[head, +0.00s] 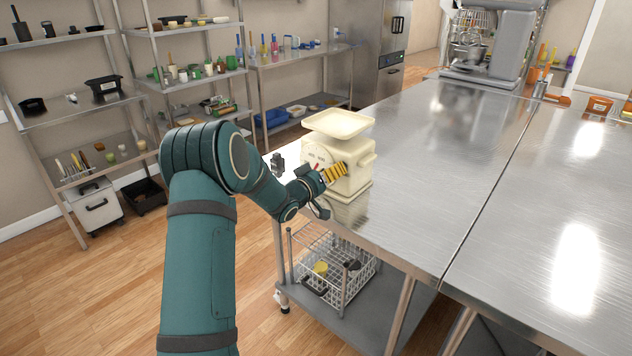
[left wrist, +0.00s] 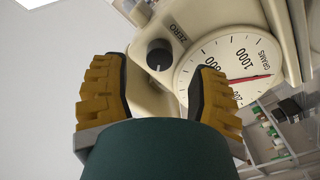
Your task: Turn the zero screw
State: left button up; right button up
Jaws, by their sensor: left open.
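A cream kitchen scale (head: 352,189) with a flat top pan (head: 338,123) stands on the near left part of the steel table. In the left wrist view, its black zero screw (left wrist: 159,55) sits beside the printed word ZERO and the white dial (left wrist: 232,62) with a red needle. My left gripper (head: 337,173) is at the scale's front. Its yellow-padded fingers are open, one on each side of the zero screw in the left wrist view (left wrist: 157,72). I cannot tell whether they touch the screw. In the head view the gripper hides the screw. My right gripper is not in view.
The steel table (head: 430,180) is clear to the right of the scale. A stand mixer (head: 500,45) stands at its far end. A small dark object (head: 278,164) is left of the scale. A wire basket (head: 335,268) rests on the lower shelf.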

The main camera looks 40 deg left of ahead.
pick_arm(q)
jog(key=s, duration=0.9)
jog(key=shift+a, duration=0.3)
dwell(0.8)
